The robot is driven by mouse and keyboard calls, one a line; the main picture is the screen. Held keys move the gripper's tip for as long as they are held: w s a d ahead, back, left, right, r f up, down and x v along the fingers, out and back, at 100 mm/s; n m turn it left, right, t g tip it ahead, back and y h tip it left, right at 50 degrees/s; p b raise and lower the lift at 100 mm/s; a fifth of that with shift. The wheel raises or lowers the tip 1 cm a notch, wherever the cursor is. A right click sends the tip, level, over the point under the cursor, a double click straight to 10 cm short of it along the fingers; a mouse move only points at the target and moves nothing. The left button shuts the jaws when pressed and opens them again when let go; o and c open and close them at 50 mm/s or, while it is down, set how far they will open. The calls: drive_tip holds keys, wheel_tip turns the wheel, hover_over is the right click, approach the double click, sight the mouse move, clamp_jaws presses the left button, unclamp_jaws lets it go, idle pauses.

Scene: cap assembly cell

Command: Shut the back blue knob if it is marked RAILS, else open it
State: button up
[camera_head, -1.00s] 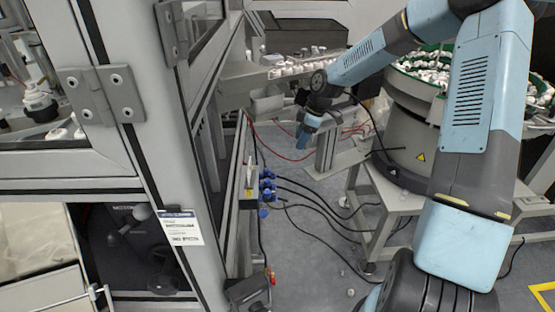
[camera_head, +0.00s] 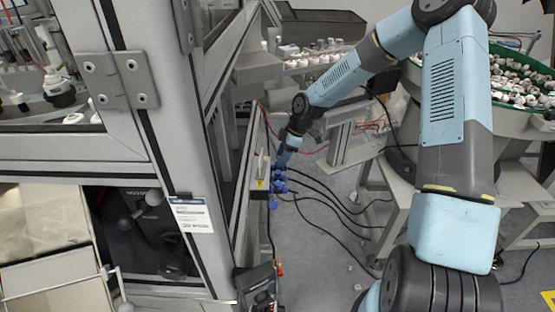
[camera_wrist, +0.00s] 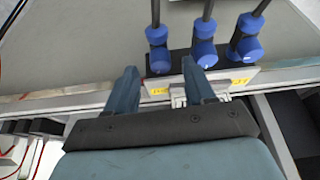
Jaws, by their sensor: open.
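Blue knobs (camera_head: 279,187) sit in a cluster on a small panel beside the machine frame, partly hidden by my gripper (camera_head: 283,160) in the head view. In the wrist view there are three blue fittings with black hoses: a left one (camera_wrist: 157,52), a middle one (camera_wrist: 203,50) and a right one (camera_wrist: 246,40). My gripper (camera_wrist: 160,72) is open, its fingertips just short of them. The left fitting lies ahead of the gap between the fingers, not visibly gripped. Yellow labels show on the panel (camera_wrist: 240,82); their marking is too small to read.
The machine's grey frame (camera_head: 215,150) stands close left of my gripper. Black cables (camera_head: 335,205) run right across the floor. A bowl feeder with white caps (camera_head: 520,90) stands on a bench at right.

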drive_tip(key=shift+x, duration=1.05)
drive_tip(key=shift+c, duration=0.4)
